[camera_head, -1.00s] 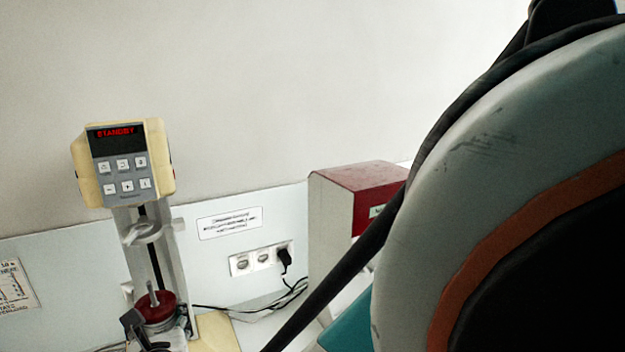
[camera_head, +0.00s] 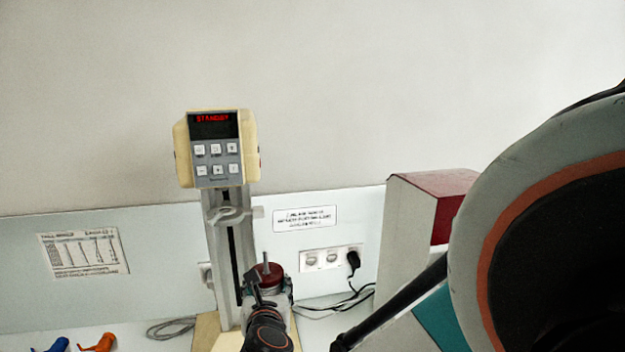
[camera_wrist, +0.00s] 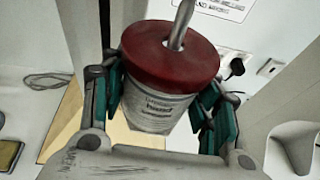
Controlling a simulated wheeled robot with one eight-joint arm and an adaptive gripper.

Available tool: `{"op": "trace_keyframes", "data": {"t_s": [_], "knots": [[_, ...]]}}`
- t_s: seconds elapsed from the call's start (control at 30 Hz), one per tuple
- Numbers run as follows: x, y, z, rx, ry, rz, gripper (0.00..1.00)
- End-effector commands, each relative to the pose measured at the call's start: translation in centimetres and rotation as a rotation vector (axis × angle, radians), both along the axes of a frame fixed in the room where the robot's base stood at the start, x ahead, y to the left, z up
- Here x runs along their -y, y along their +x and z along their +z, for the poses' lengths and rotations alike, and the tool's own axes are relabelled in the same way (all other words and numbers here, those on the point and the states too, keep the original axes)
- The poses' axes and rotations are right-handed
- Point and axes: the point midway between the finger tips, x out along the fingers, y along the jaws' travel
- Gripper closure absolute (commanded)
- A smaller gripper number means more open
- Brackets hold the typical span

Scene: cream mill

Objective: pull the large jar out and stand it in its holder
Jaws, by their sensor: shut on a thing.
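The large jar is a pale, printed vessel with a dark red lid and a metal rod rising from the lid. In the wrist view the jar (camera_wrist: 160,108) stands roughly upright between the teal pads of my gripper (camera_wrist: 165,110), which is shut on it. In the head view the jar's red lid (camera_head: 268,272) shows low in front of the mill's column (camera_head: 229,262), with my gripper (camera_head: 262,305) in front of it. The mill's head (camera_head: 215,150) reads STANDBY. A ring-shaped holder (camera_head: 233,214) sticks out from the column above the jar. The jar's underside is hidden.
A white and red box (camera_head: 430,215) stands to the right, partly behind my arm. Wall sockets (camera_head: 330,258) with a black plug and cable are behind. Blue and orange tools (camera_head: 98,342) lie at lower left. The wall above is clear.

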Motion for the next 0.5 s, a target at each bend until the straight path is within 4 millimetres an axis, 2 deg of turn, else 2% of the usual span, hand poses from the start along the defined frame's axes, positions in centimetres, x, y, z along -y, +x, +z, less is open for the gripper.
{"op": "trace_keyframes", "data": {"t_s": [0.03, 0.17, 0.3, 0.5], "knots": [[2.0, 0.6, -1.2, 0.000, -0.001, -0.029, 0.73], [7.2, 2.0, -3.4, -0.001, 0.000, -0.103, 0.73], [13.9, 3.1, -6.0, 0.000, 0.001, -0.196, 0.73], [22.5, 3.3, -9.2, 0.000, 0.001, -0.318, 0.73]]}}
